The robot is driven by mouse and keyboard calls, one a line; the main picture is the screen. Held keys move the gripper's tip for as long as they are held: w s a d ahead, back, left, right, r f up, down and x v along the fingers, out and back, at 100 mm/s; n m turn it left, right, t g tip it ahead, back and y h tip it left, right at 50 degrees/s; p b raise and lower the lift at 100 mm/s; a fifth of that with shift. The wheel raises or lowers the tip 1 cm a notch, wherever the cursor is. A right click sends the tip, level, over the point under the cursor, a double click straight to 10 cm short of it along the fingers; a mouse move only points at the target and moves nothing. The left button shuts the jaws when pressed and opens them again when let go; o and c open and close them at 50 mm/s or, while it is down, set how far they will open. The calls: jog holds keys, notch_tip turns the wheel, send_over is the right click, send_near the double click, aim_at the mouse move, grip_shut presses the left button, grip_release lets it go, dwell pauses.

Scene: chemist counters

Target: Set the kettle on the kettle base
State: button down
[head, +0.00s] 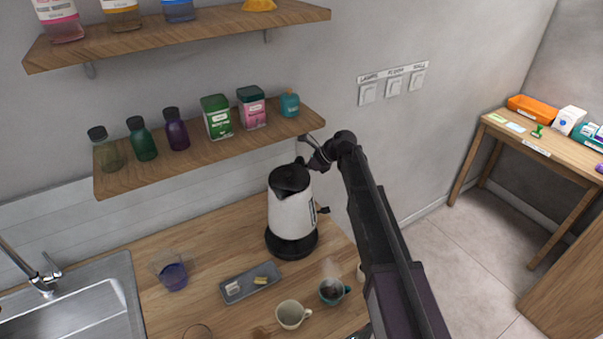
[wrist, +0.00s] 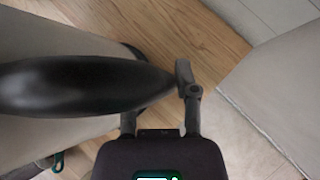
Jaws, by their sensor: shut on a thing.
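The white kettle (head: 291,213) with a black lid stands upright at the back of the wooden counter. It is directly over the black round kettle base (head: 291,245); no clear gap shows between them, but I cannot tell whether it is fully seated. My gripper (head: 314,162) is at the kettle's upper right, by the handle, partly hidden by my arm. In the wrist view, my gripper (wrist: 162,98) is shut on the black handle (wrist: 85,87), with a finger on either side. The kettle's pale body lies behind the handle there.
A shelf (head: 215,150) with bottles and tins hangs close behind the kettle. In front are a grey tray (head: 250,283), a cream mug (head: 292,314), a steaming teal cup (head: 333,291) and a glass of purple liquid (head: 173,275). A sink (head: 75,300) is at left.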

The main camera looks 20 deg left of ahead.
jog(key=shift+s+f+b, duration=0.1)
jog(key=shift+f+b, duration=2.6)
jog(key=shift+f, duration=0.05)
jog(key=shift+s+a, duration=0.2)
jog(key=shift+s, duration=0.15)
jog(key=shift+f+b, duration=0.4)
jog(key=shift+b, duration=0.05)
dwell(0.6)
jog(key=c, duration=0.7)
grip_release()
